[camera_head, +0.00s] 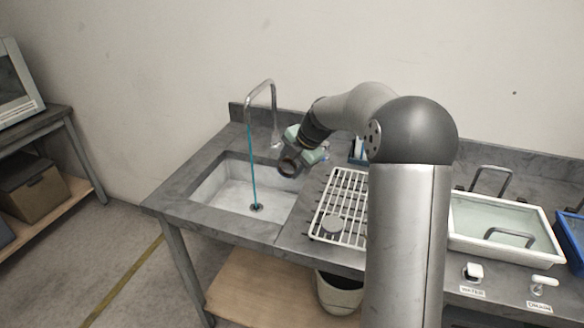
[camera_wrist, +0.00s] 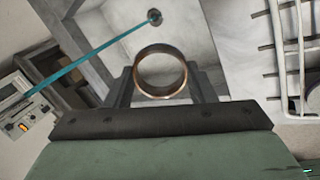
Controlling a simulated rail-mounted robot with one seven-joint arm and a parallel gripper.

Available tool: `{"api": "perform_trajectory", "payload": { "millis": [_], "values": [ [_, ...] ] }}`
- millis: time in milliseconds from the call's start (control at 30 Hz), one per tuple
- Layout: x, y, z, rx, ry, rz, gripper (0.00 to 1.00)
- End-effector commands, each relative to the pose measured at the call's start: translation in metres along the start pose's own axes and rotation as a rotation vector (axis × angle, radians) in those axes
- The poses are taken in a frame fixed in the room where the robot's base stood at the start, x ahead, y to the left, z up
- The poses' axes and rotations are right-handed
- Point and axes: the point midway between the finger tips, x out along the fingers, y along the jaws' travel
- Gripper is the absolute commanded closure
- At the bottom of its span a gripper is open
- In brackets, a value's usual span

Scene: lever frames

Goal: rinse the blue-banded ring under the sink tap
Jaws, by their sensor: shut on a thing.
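My gripper (camera_wrist: 162,82) is shut on a dark ring (camera_wrist: 161,93) with a coppery edge, seen end-on between the two fingers in the wrist view. No blue band shows on the visible part of it. In the head view the ring (camera_head: 287,168) hangs at the end of my gripper, above the right side of the sink basin (camera_head: 205,190). The curved tap (camera_head: 262,84) runs a teal stream of water (camera_head: 252,160) down to the drain. The ring is to the right of the stream and apart from it.
A water tray (camera_head: 500,222) with handles stands farther right. My arm hides part of the counter. A bin (camera_head: 340,292) stands below.

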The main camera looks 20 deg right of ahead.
Motion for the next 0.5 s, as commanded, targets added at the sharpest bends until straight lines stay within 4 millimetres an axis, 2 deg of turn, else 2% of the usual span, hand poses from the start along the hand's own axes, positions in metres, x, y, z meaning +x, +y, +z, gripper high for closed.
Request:
{"api": "perform_trajectory", "payload": {
  "millis": [500],
  "values": [
    [0.029, 0.039, -0.007, -0.001, 0.001, -0.002, 0.75]
  ]
}}
